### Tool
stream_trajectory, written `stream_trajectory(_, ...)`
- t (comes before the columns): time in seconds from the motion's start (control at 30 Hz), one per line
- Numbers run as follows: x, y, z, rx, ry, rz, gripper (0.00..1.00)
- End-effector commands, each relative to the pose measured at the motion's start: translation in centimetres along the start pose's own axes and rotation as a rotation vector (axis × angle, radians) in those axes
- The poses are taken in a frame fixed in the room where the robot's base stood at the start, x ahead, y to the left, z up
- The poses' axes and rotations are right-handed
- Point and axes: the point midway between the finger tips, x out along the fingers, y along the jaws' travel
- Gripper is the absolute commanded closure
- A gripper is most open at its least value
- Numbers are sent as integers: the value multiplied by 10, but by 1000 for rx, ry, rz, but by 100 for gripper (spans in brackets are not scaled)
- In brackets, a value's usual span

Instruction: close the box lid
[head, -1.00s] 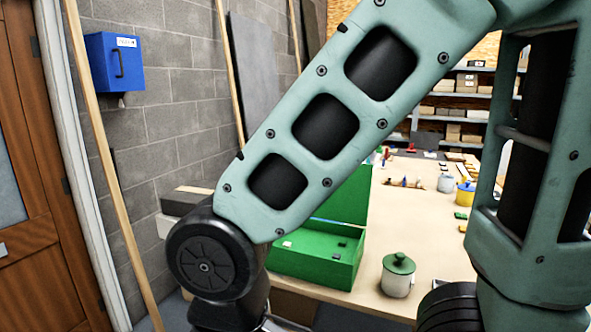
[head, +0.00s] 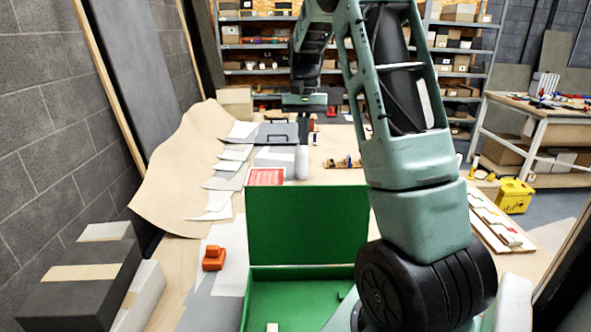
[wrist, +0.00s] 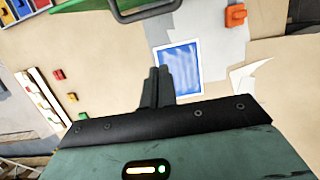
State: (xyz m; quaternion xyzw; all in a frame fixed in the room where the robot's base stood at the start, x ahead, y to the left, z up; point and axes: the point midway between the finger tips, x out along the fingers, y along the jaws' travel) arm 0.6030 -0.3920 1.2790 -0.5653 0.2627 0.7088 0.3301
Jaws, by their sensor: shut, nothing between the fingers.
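The green box (head: 262,300) is open at the bottom of the head view, partly hidden by my arm. Its green lid (head: 307,225) stands upright along the box's far edge. A small pale block (head: 272,327) is inside the box. My gripper (head: 304,135) is small in the head view, beyond the lid and apart from it, over the far part of the table. In the wrist view, the dark fingers of my gripper (wrist: 158,88) are together and empty.
An orange object (head: 213,257) lies left of the box. A red-rimmed tray (head: 267,177) and a grey cylinder (head: 301,163) stand behind the lid. Dark boxes (head: 85,280) are at the left. A blue sheet (wrist: 180,70) lies below my gripper.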

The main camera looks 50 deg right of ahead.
Motion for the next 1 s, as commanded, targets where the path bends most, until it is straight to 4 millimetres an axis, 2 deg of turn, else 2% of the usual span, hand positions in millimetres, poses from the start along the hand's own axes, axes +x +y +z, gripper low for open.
stream_trajectory(0.17,16,3,-1,9,-5,0,100)
stream_trajectory(0.57,95,3,0,7,-6,1,100)
stream_trajectory(0.8,102,2,30,4,-2,-1,100)
stream_trajectory(1.0,107,2,38,4,0,-1,100)
